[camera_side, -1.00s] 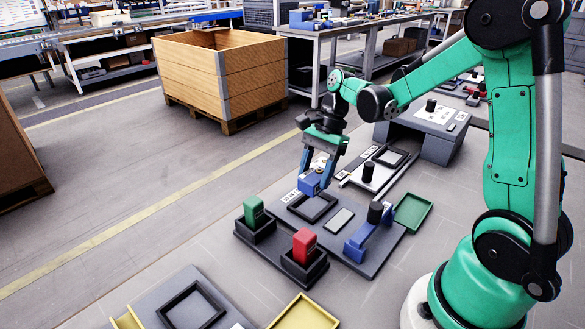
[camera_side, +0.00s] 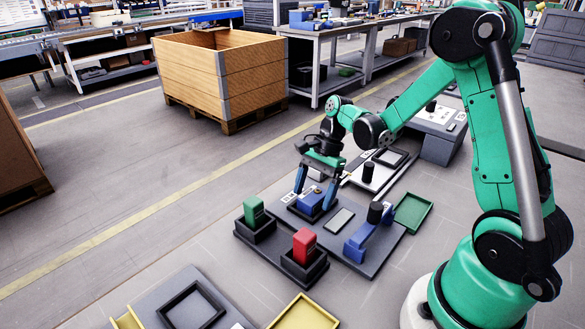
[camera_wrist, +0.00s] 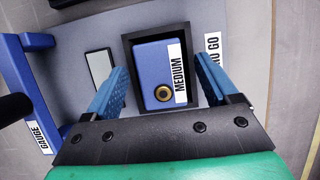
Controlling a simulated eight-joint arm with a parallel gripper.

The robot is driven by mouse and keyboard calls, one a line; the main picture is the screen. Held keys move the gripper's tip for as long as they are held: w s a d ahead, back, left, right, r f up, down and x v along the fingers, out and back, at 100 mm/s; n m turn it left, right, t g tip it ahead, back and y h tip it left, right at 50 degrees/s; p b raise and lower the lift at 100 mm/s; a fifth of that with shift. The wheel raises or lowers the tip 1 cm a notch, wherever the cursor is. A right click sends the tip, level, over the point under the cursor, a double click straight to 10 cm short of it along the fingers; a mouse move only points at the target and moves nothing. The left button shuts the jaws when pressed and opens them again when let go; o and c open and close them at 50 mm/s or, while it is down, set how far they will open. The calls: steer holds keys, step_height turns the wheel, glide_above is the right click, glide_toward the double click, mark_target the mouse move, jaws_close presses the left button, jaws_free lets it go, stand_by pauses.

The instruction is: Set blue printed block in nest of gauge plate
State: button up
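The blue printed block (camera_side: 310,204) lies inside the black square-framed nest (camera_wrist: 185,34) on the dark grey gauge plate (camera_side: 326,232). In the wrist view the block (camera_wrist: 150,62) shows its "MEDIUM" label and a brass-ringed round hole. It looks flat, with a dark gap between it and the frame's right side. My gripper (camera_wrist: 158,78) is open, its blue fingers spread to the left and right of the block with visible space on both sides. In the side view my gripper (camera_side: 313,197) is low over the nest. The block's near edge is partly hidden from the side.
A blue gauge (camera_side: 368,238) with a black knob stands right of the nest, past a light pad (camera_side: 341,220). Green (camera_side: 254,211) and red (camera_side: 304,245) blocks stand in black holders in front. A green tray (camera_side: 412,211) is at the right.

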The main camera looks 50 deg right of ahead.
stand_by(0.3)
steer(key=shift+v, duration=2.8)
step_height(320, 180, up, 5)
